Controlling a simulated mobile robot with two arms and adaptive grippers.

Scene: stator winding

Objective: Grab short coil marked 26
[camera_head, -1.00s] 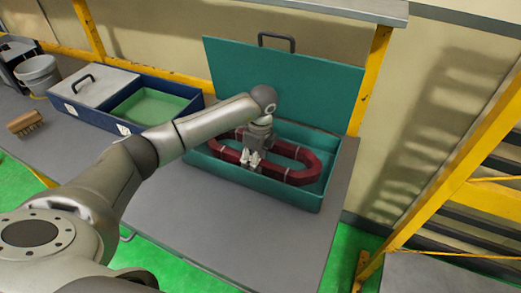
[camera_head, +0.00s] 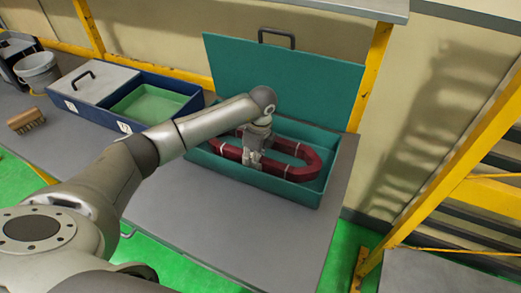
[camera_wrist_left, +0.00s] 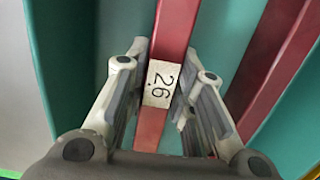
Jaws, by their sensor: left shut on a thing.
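The short coil marked 26 is a dark red loop (camera_head: 303,167) with light bands, lying in the open teal box (camera_head: 265,184). My left gripper (camera_head: 252,163) reaches down into the box and is shut on the coil's near side. In the left wrist view the fingers (camera_wrist_left: 161,85) sit on both sides of the red bar (camera_wrist_left: 172,30). My right gripper is not in view.
The teal lid (camera_head: 285,80) stands open behind the box. A blue box (camera_head: 122,125) with a green tray (camera_head: 155,104) stands to the left. A brush (camera_head: 26,120) and a bucket (camera_head: 38,72) are at the far left. The grey table (camera_head: 230,225) is clear in front.

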